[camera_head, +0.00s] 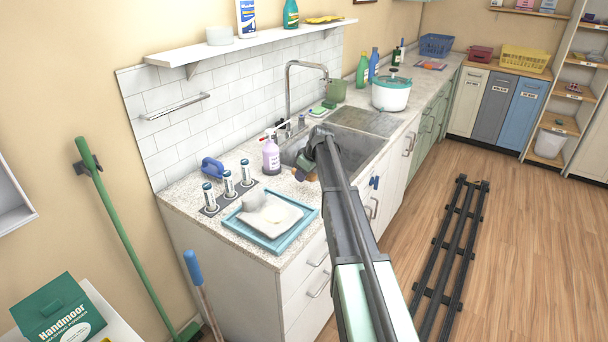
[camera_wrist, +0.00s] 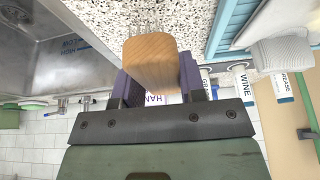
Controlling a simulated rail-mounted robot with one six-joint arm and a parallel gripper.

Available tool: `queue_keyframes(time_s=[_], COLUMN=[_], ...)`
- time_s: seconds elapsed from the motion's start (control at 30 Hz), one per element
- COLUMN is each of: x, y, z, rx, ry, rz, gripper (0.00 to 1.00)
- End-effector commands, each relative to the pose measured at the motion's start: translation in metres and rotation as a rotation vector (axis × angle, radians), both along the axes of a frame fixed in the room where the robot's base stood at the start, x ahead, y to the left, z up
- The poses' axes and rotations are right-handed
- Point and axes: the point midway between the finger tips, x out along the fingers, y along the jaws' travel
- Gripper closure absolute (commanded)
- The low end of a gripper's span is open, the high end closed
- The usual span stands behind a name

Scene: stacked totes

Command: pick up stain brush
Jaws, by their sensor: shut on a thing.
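The stain brush (camera_wrist: 152,62) shows in the wrist view as a wooden block with pale bristles at its far side. My gripper (camera_wrist: 158,82) is shut on it, with a purple pad on each side of the wood. In the head view my gripper (camera_head: 306,170) is over the counter at the near end of the sink, beside the soap bottle. The brush is small there and partly hidden by my arm. I cannot tell whether the bristles touch the counter.
A pump soap bottle (camera_head: 271,155) stands close left of my gripper. The sink (camera_head: 352,145) is behind it. A blue tray (camera_head: 240,228) with cloth, several labelled bottles (camera_head: 228,184) and a blue-handled item (camera_head: 212,169) occupy the near counter. Dark rails (camera_head: 455,250) run along the floor.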

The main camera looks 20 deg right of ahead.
Motion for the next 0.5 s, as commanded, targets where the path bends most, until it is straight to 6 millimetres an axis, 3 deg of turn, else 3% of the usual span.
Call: queue_keyframes(time_s=[0.03,0.2,0.33,0.5], x=[0.000,0.000,0.000,0.000], y=[0.000,0.000,0.000,0.000], z=[0.037,0.101,0.133,0.146], rx=[0.000,0.000,0.000,0.000], ry=[0.000,0.000,0.000,0.000], rz=[0.000,0.000,0.000,0.000], gripper=[0.90,0.90,0.90,0.90])
